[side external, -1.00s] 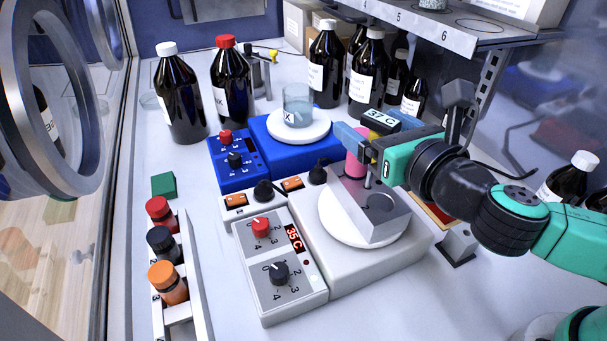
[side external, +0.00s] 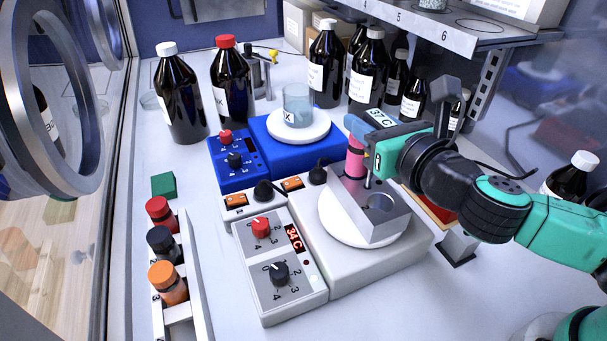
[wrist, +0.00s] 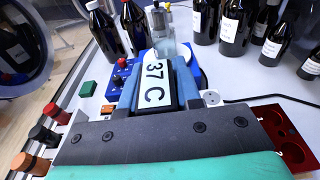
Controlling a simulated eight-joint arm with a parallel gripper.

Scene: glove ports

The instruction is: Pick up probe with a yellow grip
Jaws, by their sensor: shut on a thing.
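My gripper (side external: 368,136) is above the back of a metal block (side external: 372,213) on the white hotplate (side external: 378,266). Its blue fingers are shut on the probe with a yellow grip, whose black head has a "37 C" label (side external: 380,118). In the wrist view the label (wrist: 155,84) sits between the fingers. The fingers now hide the yellow grip. A pink grip (side external: 355,163) stands at the block's back, just below the fingers.
A blue hotplate (side external: 262,128) with a beaker (side external: 298,104) stands behind. Brown bottles (side external: 325,68) line the back, beneath a shelf (side external: 440,38) on the right. A rack (side external: 190,300) of capped vials is front left. A red tray (wrist: 285,132) lies right.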

